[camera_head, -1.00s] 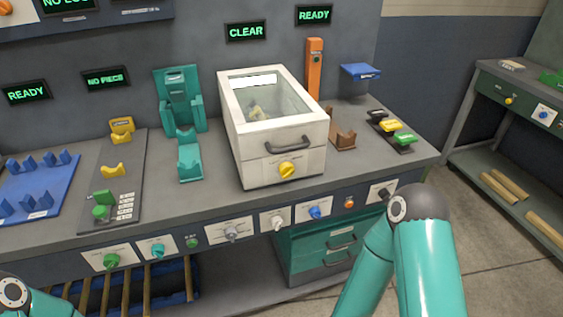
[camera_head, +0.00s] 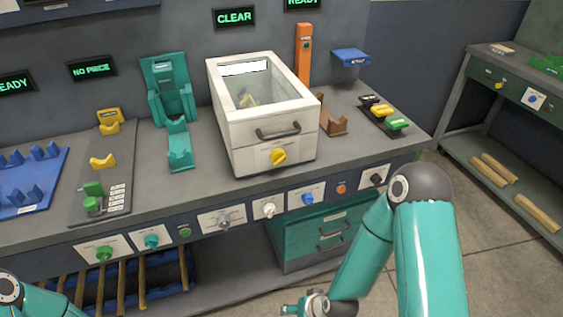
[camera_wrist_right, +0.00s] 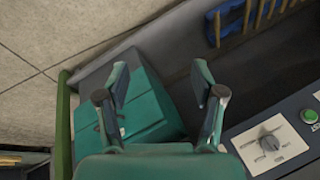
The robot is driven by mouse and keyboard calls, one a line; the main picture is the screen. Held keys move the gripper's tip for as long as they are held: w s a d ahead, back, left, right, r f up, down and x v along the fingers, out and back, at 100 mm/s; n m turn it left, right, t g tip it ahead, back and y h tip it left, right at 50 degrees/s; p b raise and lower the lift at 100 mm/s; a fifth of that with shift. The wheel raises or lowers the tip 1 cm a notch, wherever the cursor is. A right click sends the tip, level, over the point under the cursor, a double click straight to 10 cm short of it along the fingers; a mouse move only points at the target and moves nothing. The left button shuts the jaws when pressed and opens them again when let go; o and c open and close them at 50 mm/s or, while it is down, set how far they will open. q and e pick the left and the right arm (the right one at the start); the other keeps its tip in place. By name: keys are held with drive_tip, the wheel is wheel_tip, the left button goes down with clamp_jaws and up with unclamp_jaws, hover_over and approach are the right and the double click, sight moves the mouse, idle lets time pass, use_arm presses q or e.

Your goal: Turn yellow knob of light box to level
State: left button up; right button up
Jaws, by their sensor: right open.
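The light box (camera_head: 223,142) is a white case with a glass lid and a dark front handle, standing on the workbench. Its yellow knob (camera_head: 278,156) is low on the front face and its grip looks tilted. My right gripper (camera_head: 294,308) shows at the bottom edge of the head view, below and well apart from the knob. In the right wrist view the right gripper (camera_wrist_right: 161,70) is open with nothing between its fingers. The knob is not in that view. Only a piece of my left arm shows at the lower left; its gripper is out of view.
The bench front carries several knobs and buttons, including a grey knob (camera_wrist_right: 269,141) near my right gripper in the wrist view. A teal drawer cabinet (camera_head: 292,247) stands under the bench. A teal stand (camera_head: 180,150) and brown holder (camera_head: 332,124) flank the box.

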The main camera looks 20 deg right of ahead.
drive_tip(key=w+d+r+m+t+h+b, duration=0.1)
drive_tip(key=w+d+r+t+b, duration=0.3)
drive_tip(key=w, duration=0.4)
drive_tip(key=m+t+h+b, duration=0.1)
drive_tip(key=m+t+b, duration=0.1)
drive_tip(key=t+b, duration=0.9)
approach(281, 161)
drive_tip(key=shift+g, duration=0.4)
drive_tip(key=w, duration=0.3)
drive_tip(key=w+p, duration=0.1)
drive_tip(key=w, duration=0.6)
drive_tip(key=shift+a+r, duration=0.15)
drive_tip(key=shift+r, duration=0.1)
drive_tip(key=c, duration=1.1)
